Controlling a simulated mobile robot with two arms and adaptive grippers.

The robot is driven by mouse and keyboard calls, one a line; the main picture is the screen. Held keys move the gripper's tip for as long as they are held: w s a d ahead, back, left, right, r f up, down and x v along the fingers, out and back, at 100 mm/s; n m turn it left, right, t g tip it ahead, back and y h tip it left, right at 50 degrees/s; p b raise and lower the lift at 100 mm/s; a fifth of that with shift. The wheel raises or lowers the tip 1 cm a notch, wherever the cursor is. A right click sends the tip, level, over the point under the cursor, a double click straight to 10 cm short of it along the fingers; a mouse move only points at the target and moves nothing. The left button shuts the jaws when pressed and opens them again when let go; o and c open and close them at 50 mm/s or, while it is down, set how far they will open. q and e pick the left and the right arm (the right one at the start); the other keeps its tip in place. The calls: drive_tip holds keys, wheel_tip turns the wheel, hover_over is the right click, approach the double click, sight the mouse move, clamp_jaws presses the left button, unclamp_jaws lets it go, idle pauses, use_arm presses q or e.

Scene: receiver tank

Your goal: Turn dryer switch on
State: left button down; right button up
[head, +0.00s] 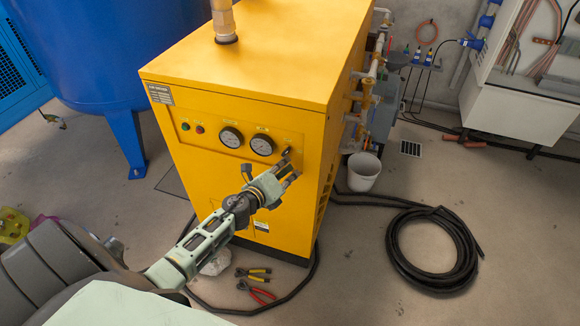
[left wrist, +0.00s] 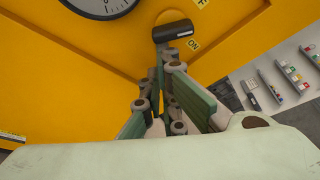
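The yellow dryer (head: 245,75) stands in the middle of the head view. Its black switch (head: 287,152) is on the front panel, right of two round gauges. In the left wrist view the switch (left wrist: 173,30) is a dark bar between a yellow ON label (left wrist: 193,44) and a partly cut-off label (left wrist: 201,3). Which setting it is at, I cannot tell. My left gripper (head: 292,170) is in front of the panel just below the switch. Its fingers look parted and hold nothing. In the left wrist view the fingertips (left wrist: 166,58) point at the switch, seemingly just short of it. My right gripper is out of view.
A blue tank (head: 120,50) stands left of the dryer. A white bucket (head: 363,172) and a coiled black hose (head: 435,250) are on the floor at right. Red- and yellow-handled pliers (head: 255,285) lie on the floor before the dryer. Pipes and valves (head: 368,90) run along its right side.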

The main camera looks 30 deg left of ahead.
use_arm(q)
drive_tip(key=a+m+y+p, duration=0.1)
drive_tip(key=m+p, duration=0.1)
drive_tip(key=a+m+g+y+p, duration=0.1)
drive_tip(key=m+p, duration=0.1)
drive_tip(key=p, duration=0.1)
drive_tip(key=a+m+y+p, duration=0.1)
drive_tip(key=m+p, duration=0.1)
drive_tip(key=m, duration=0.1)
drive_tip(key=shift+s+a+r+g+y, duration=0.1)
drive_tip(key=shift+s+a+g+y, duration=0.2)
drive_tip(key=shift+s, duration=0.1)
drive_tip(key=shift+p, duration=0.3)
idle(0.4)
